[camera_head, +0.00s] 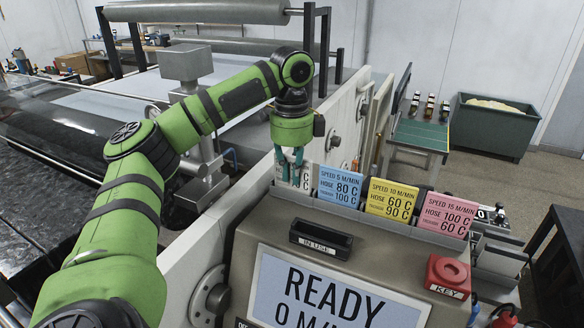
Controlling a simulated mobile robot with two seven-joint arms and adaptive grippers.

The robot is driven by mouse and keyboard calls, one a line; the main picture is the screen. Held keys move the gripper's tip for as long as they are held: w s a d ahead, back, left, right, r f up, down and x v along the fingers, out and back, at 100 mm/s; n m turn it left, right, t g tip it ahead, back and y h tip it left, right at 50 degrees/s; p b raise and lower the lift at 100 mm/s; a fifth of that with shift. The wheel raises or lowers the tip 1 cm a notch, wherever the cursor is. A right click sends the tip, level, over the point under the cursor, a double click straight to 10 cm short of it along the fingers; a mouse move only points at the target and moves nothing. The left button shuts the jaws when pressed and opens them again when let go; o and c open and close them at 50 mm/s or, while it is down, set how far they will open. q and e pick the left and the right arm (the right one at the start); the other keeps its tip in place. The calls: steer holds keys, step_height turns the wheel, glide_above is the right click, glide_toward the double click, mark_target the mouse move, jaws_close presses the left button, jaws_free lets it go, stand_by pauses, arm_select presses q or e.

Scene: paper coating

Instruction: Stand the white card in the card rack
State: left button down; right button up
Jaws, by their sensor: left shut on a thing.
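The white card (306,181) is upright at the left end of the row of cards, mostly hidden behind my fingers. My left gripper (290,168) comes down from above and is shut on its upper part. The card rack (345,209) is a grey holder along the back of the console. Blue (340,186), yellow (391,200) and pink (446,214) cards stand in it, to the right of the white card. The white card's lower edge is at the rack's left end; I cannot tell whether it rests in the slot. My right gripper is not in view.
In front of the rack, the console carries a black "IN USE" holder (321,239), a READY screen (335,295) and a red key block (448,275). Machine rollers and a frame lie behind and left of my arm. A green bin (493,127) stands far right.

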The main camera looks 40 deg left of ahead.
arm_select(q)
steer(key=shift+f, duration=0.1)
stand_by(0.3)
steer(key=c, duration=1.2)
jaws_free()
step_height(320, 180, up, 12)
steer(key=shift+f, duration=0.1)
